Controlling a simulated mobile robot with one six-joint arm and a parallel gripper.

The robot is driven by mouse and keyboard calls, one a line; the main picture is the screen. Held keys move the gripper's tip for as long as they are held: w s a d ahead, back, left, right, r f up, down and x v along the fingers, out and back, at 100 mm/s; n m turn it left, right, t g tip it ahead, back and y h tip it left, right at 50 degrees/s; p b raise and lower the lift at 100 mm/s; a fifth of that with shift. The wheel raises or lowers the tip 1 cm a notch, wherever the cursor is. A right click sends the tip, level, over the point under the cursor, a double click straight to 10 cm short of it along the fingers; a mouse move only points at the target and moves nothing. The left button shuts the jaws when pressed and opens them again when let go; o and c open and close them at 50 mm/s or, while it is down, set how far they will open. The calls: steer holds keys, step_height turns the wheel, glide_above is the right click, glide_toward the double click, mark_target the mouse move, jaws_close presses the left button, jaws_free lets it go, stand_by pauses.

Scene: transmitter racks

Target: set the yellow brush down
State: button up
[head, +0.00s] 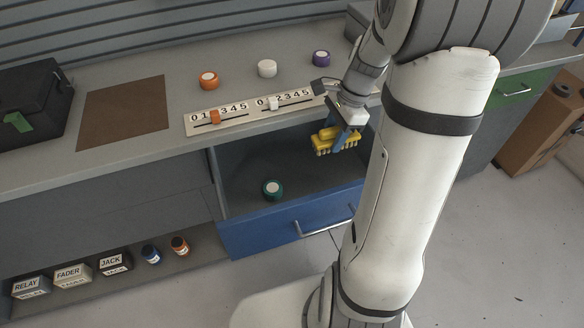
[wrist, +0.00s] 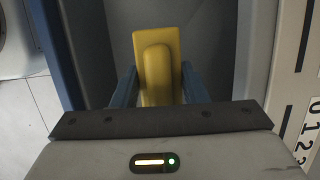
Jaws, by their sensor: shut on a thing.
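The yellow brush (head: 336,141) has a yellow block body and pale bristles facing down in the head view. My gripper (head: 342,137) is shut on it, with one blue finger visible there. The brush is over the right part of the open blue drawer (head: 290,224); I cannot tell how high above the drawer floor it is. In the wrist view the brush (wrist: 158,62) sits between the two blue fingers (wrist: 160,88), its raised middle part toward the camera. The bristles are hidden in the wrist view.
A teal round container (head: 272,189) stands in the drawer, with bare floor around it. Orange (head: 208,80), white (head: 267,68) and purple (head: 321,58) containers stand on the counter behind a numbered slider panel (head: 232,118). A brown mat (head: 125,109) and black case (head: 34,104) are at left.

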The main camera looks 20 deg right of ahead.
steer(key=b+x, duration=0.1)
steer(key=x, duration=0.1)
steer(key=d+b+x, duration=0.1)
steer(key=x, duration=0.1)
steer(key=shift+a+f, duration=0.1)
steer(key=shift+f, duration=0.3)
step_height(320, 180, down, 10)
steer(key=b, duration=0.2)
steer(key=shift+b, duration=0.3)
steer(key=shift+f, duration=0.1)
steer(key=o, duration=0.9)
steer(key=shift+o, duration=0.2)
